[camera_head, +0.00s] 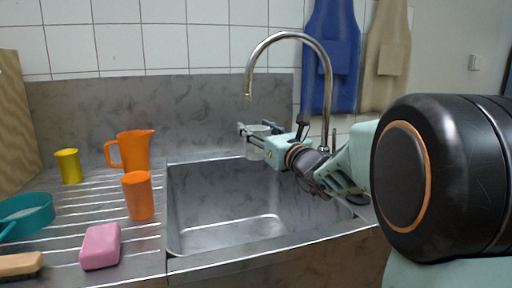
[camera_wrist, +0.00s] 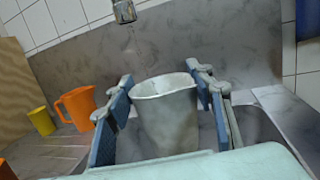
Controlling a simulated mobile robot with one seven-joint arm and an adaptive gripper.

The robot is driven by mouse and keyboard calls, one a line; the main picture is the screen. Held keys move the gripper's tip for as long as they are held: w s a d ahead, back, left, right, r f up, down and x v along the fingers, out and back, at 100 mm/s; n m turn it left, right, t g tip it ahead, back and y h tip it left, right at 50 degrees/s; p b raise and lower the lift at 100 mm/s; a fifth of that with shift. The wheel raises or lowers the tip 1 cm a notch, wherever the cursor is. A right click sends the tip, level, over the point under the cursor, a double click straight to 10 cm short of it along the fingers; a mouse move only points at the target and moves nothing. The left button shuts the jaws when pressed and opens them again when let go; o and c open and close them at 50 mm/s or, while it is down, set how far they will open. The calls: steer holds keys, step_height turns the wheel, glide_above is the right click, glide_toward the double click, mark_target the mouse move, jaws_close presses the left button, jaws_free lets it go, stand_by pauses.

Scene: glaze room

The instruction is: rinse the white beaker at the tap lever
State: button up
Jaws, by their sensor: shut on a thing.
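My gripper (camera_head: 258,138) is shut on the white beaker (camera_head: 252,151), holding it upright above the sink (camera_head: 220,202). In the wrist view the beaker (camera_wrist: 168,122) stands open-topped between the two blue-padded fingers (camera_wrist: 165,107). The tall curved tap (camera_head: 290,35) rises behind the sink. Its spout end is above the beaker in the head view; in the wrist view the spout (camera_wrist: 124,11) shows beyond the beaker and slightly left. A thin upright piece (camera_head: 334,140) by the tap's base may be the lever; my arm partly hides that area. I cannot tell whether water runs.
On the ribbed drainboard at left are an orange jug (camera_head: 134,150), an orange cup (camera_head: 138,195), a yellow cup (camera_head: 68,166), a pink sponge or block (camera_head: 101,246), a teal sieve or pan (camera_head: 28,214) and a brush (camera_head: 20,264). The basin looks empty.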

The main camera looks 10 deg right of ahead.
steer(key=shift+s, duration=0.25)
steer(key=shift+w, duration=0.2)
steer(key=shift+w, duration=0.45)
steer(key=d+p, duration=0.1)
steer(key=d, duration=0.7)
stand_by(0.6)
stand_by(1.1)
